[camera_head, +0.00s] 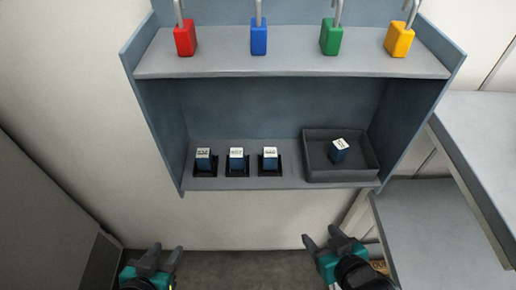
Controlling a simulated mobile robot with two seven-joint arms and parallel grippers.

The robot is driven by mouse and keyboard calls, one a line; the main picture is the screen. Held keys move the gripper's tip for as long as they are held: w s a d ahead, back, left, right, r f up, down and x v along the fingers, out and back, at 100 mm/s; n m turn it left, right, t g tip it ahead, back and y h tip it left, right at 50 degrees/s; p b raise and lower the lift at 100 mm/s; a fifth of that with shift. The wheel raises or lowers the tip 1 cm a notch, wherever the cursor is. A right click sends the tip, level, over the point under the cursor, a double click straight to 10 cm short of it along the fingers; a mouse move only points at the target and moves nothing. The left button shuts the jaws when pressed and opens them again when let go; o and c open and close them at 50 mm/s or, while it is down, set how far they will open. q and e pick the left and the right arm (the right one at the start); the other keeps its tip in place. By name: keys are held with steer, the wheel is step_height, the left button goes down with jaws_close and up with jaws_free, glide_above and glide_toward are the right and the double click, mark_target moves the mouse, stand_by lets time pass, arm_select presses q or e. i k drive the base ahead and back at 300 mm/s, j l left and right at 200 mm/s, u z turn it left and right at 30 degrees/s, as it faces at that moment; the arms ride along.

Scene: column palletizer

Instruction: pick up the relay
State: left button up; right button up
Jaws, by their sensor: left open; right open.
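Several small blue relays with white labelled tops are on the lower shelf. Three stand in black sockets in a row: the left relay (204,160), the middle relay (237,160) and the right relay (270,160). One more relay (339,151) sits turned at an angle inside a dark grey tray (343,178) at the shelf's right. My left gripper (164,257) is open and empty, low at the left, below the shelf. My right gripper (321,240) is open and empty, below the tray. Neither touches a relay.
The blue-grey cabinet (155,110) has side walls and an upper shelf (290,61) above the relays. Red (185,38), blue (258,38), green (331,38) and yellow (399,41) padlocks stand along the upper shelf. Grey surfaces (440,235) stand at the right.

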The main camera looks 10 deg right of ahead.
mark_target(270, 156)
steer(key=i+j+z, duration=0.15)
steer(key=j+z, duration=0.35)
steer(key=i+j+z, duration=0.1)
steer(key=j+z, duration=0.4)
steer(key=k+j+z, duration=0.1)
steer(key=z, duration=0.25)
